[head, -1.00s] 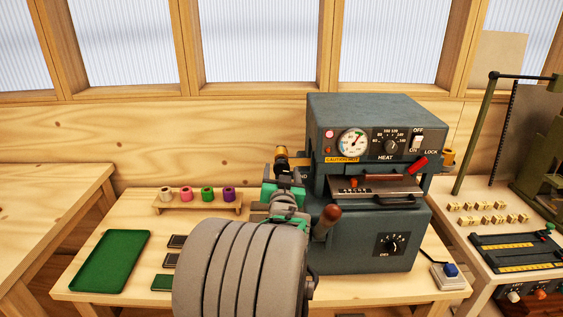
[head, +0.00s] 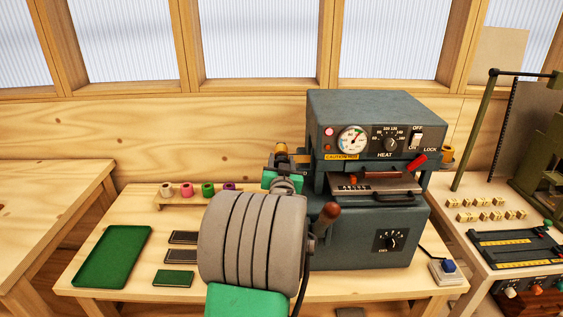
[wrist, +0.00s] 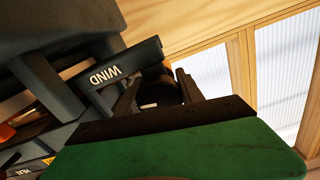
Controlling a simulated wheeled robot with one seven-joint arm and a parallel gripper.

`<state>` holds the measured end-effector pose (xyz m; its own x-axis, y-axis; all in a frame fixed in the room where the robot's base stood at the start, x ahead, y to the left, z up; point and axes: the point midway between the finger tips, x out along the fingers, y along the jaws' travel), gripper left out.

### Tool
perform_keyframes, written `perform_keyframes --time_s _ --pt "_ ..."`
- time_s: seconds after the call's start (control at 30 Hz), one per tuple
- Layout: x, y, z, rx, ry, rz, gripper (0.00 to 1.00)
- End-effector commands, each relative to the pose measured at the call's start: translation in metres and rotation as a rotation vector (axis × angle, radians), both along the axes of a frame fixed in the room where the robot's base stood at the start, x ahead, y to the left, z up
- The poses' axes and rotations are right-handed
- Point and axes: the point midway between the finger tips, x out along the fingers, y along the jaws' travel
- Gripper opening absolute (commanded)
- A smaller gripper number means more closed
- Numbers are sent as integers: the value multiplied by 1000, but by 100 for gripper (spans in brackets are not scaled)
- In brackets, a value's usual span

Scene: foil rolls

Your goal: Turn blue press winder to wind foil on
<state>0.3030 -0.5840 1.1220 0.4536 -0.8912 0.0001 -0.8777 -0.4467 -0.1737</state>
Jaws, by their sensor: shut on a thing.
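The blue-grey press (head: 385,232) stands on the bench right of centre, with its dial and HEAT knob facing me. A bracket marked WIND (wrist: 105,76) juts from its side in the wrist view. Beside it, my gripper (wrist: 158,92) has its two dark fingers shut on the dark round winder (wrist: 160,88). In the head view my gripper (head: 284,162) is at the press's upper left, below a gold foil roll (head: 281,149). My arm and gripper hide most of the winder there, so I cannot tell its turn angle.
A rack with several coloured spools (head: 187,190) stands left, partly behind my arm. A green tray (head: 112,257) and small dark plates (head: 180,257) lie in front. A wooden-handled lever (head: 326,216) projects close to my arm.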

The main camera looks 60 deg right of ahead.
Motion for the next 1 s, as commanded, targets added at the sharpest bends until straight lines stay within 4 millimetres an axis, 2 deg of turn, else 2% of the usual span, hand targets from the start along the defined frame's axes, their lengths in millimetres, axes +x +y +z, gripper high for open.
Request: perform_keyframes --time_s 0.07,0.3,0.47,0.6,0.8,1.0 --pt "0 0 0 0 0 0 24" --pt "0 0 0 0 0 0 4" --pt "0 0 -4 18 -40 0 4" --pt "0 0 -8 87 -179 0 4" --pt "0 0 -3 166 -333 0 4" --pt "0 0 0 176 -345 -1 4"
